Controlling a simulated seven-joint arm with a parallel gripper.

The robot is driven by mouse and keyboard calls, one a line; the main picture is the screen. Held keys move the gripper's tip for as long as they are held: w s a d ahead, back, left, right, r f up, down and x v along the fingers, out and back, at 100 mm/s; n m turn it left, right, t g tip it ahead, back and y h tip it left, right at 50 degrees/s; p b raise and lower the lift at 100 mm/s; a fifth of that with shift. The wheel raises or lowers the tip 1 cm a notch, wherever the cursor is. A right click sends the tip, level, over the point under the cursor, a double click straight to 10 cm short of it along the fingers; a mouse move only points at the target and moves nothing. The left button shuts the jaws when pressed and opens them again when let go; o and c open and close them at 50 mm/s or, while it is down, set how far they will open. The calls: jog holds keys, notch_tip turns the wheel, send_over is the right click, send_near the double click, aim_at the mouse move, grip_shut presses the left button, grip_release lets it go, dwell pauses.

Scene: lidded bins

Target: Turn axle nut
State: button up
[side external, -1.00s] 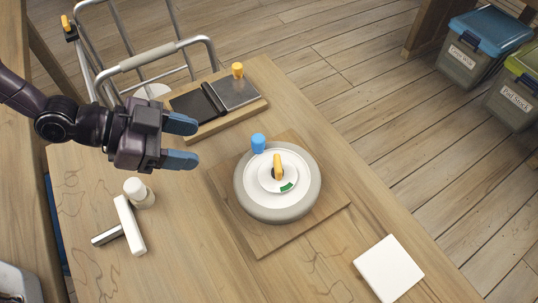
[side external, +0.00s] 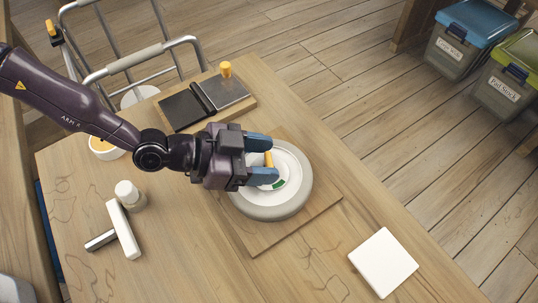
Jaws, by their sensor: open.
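A round grey wheel (side external: 302,190) with a white face lies on a square wooden board (side external: 318,205) on the table. At its centre an upright orange axle nut (side external: 268,160), shaped like a narrow bar, stands above a white disc with a green mark (side external: 279,184). My gripper (side external: 264,159) is open over the wheel, with one blue fingertip on each side of the nut. I cannot tell whether either finger touches it. My gripper hides the wheel's left part, and the blue peg there is out of sight.
A board with dark plates and an orange knob (side external: 226,69) stands behind. A bowl (side external: 104,150), white bottle (side external: 130,196) and white-headed mallet (side external: 123,229) are at the left. A white square (side external: 383,263) lies front right. Lidded bins (side external: 459,51) stand on the floor.

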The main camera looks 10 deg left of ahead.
jog(key=shift+w+d+f, duration=0.2)
jog(key=shift+d+f, duration=0.05)
jog(key=shift+d, duration=0.35)
jog(key=c, duration=0.6)
jog(key=shift+s+n+t, duration=0.15)
jog(key=shift+n+t, duration=0.15)
jog(key=shift+c, duration=0.2)
jog(key=shift+d+n+t+y, duration=0.1)
jog(key=shift+n+t+y, duration=0.4)
jog(key=shift+n+t, duration=0.1)
jog(key=shift+n+t+y, duration=1.2)
jog(key=shift+n+t, duration=0.4)
jog(key=shift+n, duration=0.1)
jog(key=o, duration=0.6)
